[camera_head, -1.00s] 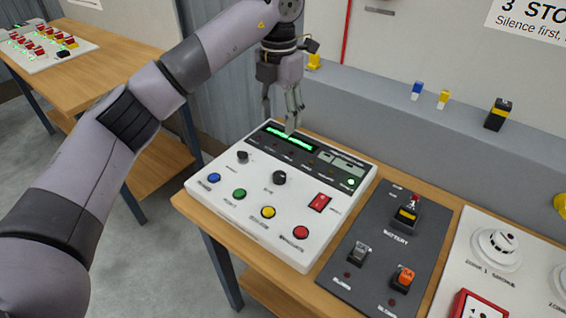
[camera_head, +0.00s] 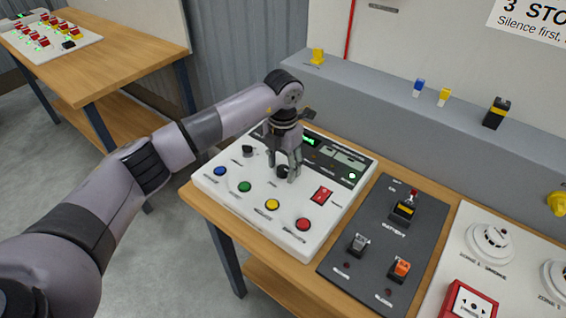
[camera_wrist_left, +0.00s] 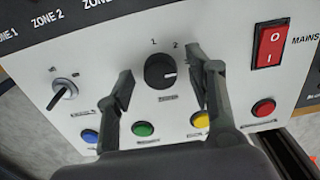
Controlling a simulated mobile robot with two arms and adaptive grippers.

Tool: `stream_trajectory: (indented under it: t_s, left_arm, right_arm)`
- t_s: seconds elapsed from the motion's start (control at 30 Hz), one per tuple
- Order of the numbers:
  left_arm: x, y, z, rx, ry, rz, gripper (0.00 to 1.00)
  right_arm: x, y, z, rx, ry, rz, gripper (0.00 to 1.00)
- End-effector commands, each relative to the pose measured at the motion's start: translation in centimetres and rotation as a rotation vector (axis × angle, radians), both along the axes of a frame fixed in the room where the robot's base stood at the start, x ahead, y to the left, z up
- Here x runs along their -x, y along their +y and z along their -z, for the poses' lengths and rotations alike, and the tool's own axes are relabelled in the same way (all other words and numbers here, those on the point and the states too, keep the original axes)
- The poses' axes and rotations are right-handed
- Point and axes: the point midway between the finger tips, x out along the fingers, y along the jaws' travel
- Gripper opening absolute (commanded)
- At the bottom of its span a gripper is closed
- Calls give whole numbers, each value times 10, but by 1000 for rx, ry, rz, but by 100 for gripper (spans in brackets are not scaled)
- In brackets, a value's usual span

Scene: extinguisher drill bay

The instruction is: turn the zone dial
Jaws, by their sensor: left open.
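The zone dial is a black round knob (camera_wrist_left: 160,71) with a white pointer mark, on the white control panel (camera_head: 255,217). In the left wrist view the figures 1 and 2 are printed above it, and its pointer aims to the lower right. In the head view the dial (camera_head: 283,172) shows just under the gripper's fingertips. My left gripper (camera_head: 287,175) points down over it, open. In the left wrist view its two fingers (camera_wrist_left: 165,82) stand on either side of the dial; I cannot tell whether they touch it. My right gripper is not in view.
A key switch (camera_wrist_left: 63,90) sits left of the dial and a red mains rocker (camera_head: 321,195) right of it. Blue, green, yellow and red buttons line the near edge. A dark battery panel (camera_head: 376,281) lies to the right, and a grey ledge (camera_head: 365,105) runs behind.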

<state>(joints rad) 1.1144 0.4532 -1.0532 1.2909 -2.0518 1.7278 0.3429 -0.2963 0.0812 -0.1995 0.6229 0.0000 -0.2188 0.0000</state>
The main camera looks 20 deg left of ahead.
Motion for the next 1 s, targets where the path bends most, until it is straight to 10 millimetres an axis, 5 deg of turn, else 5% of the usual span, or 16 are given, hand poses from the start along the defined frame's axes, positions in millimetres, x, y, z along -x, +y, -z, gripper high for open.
stream_trajectory:
  t_s: [0.27,1.0]
  left_arm:
    - [0,0,1,0,0,0,49]
    - [0,0,1,0,0,0,1]
  right_arm:
    - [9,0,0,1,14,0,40]
    - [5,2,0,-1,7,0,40]
